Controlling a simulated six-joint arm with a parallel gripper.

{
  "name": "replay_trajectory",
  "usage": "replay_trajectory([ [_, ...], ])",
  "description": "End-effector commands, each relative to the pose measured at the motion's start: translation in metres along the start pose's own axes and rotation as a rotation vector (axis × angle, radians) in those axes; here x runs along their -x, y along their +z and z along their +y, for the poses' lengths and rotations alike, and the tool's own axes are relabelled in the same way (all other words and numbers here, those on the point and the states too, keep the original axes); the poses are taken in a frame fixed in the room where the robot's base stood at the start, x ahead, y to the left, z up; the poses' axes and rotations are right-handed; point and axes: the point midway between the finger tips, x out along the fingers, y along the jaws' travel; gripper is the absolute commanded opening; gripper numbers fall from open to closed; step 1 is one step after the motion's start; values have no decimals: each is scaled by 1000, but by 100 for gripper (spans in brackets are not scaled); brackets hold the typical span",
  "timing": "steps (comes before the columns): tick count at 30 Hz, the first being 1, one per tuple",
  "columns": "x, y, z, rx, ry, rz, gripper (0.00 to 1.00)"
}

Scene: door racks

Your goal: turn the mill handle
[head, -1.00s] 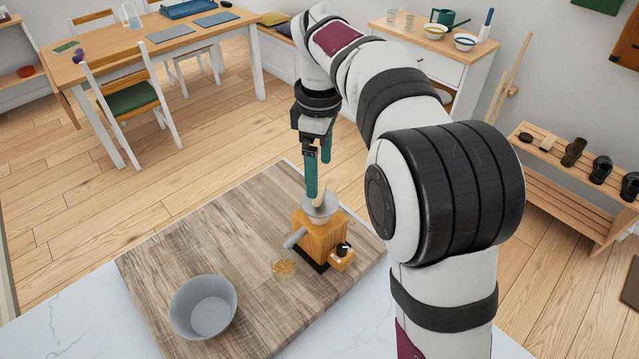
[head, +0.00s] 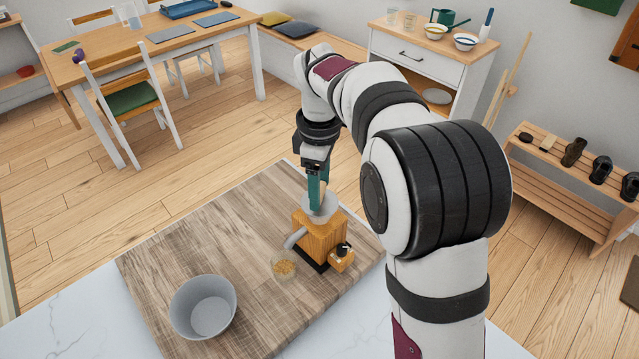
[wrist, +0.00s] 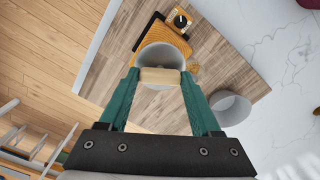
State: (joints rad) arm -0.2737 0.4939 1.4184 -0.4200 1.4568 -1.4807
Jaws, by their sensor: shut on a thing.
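The mill (head: 320,240) is a wooden box with a grey hopper (head: 326,214) on top, standing on a wooden board. It also shows in the wrist view (wrist: 165,35), below the gripper. My gripper (head: 320,198) is above the hopper, fingers pointing down. In the wrist view the teal fingers (wrist: 159,76) are shut on the ends of a short pale wooden handle grip (wrist: 160,75), which lies across the hopper's mouth. The crank under the grip is mostly hidden. A small wooden drawer with a black knob (head: 343,249) sits at the mill's lower right.
A grey bowl (head: 203,307) stands on the board (head: 160,255) farther to the front left. The left part of the board is free. A dining table and shelves are far behind.

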Motion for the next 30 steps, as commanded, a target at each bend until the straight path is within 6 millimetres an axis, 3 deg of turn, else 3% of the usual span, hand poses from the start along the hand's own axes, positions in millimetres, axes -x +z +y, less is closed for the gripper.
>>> replay_trajectory([
  [3,0,0,0,0,0,0,9],
  [14,0,0,0,-91,-1,0,9],
  [30,0,0,0,-570,-1,0,9],
])
